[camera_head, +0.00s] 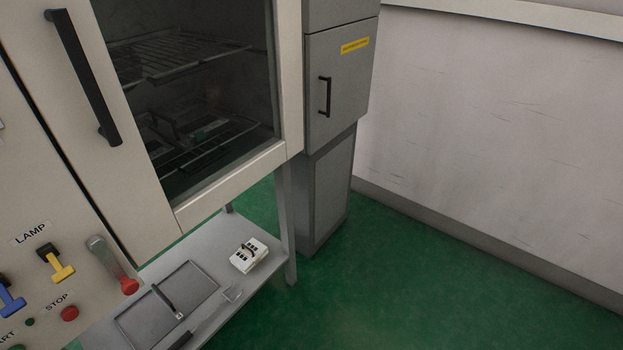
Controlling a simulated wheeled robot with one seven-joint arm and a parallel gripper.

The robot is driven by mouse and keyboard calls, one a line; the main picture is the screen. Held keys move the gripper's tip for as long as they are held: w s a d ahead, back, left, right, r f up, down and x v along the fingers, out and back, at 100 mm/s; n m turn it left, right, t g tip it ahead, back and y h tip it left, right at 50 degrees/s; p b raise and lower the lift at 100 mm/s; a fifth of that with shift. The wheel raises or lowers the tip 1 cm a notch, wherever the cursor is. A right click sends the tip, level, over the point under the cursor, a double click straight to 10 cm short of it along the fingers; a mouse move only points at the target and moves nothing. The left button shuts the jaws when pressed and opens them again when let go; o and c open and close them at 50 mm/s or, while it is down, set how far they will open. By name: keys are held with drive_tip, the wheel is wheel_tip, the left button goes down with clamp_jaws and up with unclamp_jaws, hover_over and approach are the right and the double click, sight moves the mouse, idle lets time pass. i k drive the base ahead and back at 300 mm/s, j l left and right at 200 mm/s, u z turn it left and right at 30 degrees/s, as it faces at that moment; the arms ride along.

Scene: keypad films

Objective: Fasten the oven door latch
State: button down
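The oven door (152,200) has a pale frame, a large glass window and a black bar handle (83,78) on its left side. It looks shut, or nearly so. A grey lever with a red end (113,264) is mounted on the control panel beside the door's lower left corner. It slants down to the right, with the red end lowest and below the door. It looks like the latch, but I cannot tell for sure. My gripper is not in view.
The control panel (30,190) carries a yellow switch (57,264), a blue switch (10,300) and a red stop button (69,313). A low shelf (205,255) holds a dark tray (168,303) and a white block (248,255). A grey cabinet (340,85) stands right; green floor (430,285) is clear.

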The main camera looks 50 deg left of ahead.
sight(96, 244)
drive_tip(key=u, duration=2.1)
drive_tip(key=k+l+z, duration=0.35)
drive_tip(key=i+l, duration=0.05)
drive_tip(key=i, duration=0.05)
